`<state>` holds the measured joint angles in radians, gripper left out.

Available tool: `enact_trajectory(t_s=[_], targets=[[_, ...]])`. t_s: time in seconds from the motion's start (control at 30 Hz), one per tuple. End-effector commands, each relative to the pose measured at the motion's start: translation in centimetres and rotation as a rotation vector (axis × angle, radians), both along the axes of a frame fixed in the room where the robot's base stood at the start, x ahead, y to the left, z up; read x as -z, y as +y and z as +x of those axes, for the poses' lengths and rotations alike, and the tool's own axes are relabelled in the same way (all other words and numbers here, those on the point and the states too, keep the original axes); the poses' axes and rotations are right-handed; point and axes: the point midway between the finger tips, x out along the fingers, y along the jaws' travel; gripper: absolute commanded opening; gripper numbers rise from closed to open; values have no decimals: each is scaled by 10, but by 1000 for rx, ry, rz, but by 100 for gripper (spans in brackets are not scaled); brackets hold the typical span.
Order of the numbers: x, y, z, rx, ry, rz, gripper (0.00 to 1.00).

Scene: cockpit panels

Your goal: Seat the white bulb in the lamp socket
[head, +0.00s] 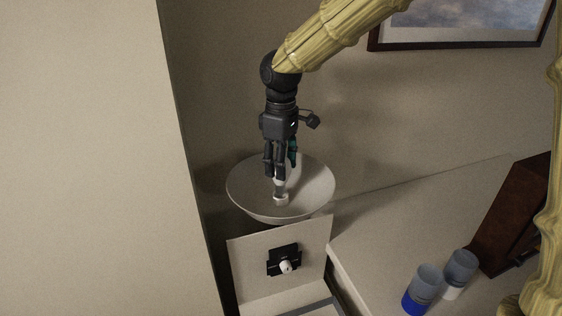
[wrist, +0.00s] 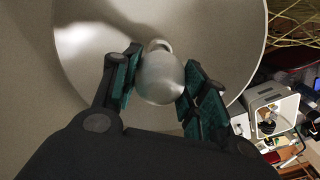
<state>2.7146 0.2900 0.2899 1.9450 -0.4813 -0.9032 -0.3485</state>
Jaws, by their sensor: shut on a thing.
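My gripper (head: 278,176) points down into a wide, pale dish-shaped lampshade (head: 312,184), its fingers shut on the white bulb (wrist: 160,80). In the wrist view the bulb sits between the two green-padded fingers (wrist: 157,84), its narrow neck pointing away from me towards the dish (wrist: 215,45). In the head view the bulb (head: 280,186) shows just below the fingertips, with a short white piece (head: 281,199) under it near the dish's middle. I cannot tell whether that piece is the bulb's base or the socket, nor whether they touch.
Below the dish is a pale panel (head: 245,270) with a black switch plate (head: 283,258) and white knob. A counter (head: 385,240) at right holds a blue-based cup (head: 421,290), a white-based cup (head: 460,272) and a dark brown object (head: 515,215). A wall stands close on the left.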

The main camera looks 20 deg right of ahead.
Motion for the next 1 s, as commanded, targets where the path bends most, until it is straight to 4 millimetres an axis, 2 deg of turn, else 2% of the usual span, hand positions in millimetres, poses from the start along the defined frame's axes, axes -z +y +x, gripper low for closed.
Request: enact_trajectory(t_s=[1.0], targets=[[20,0,0,0,1,-1,21]])
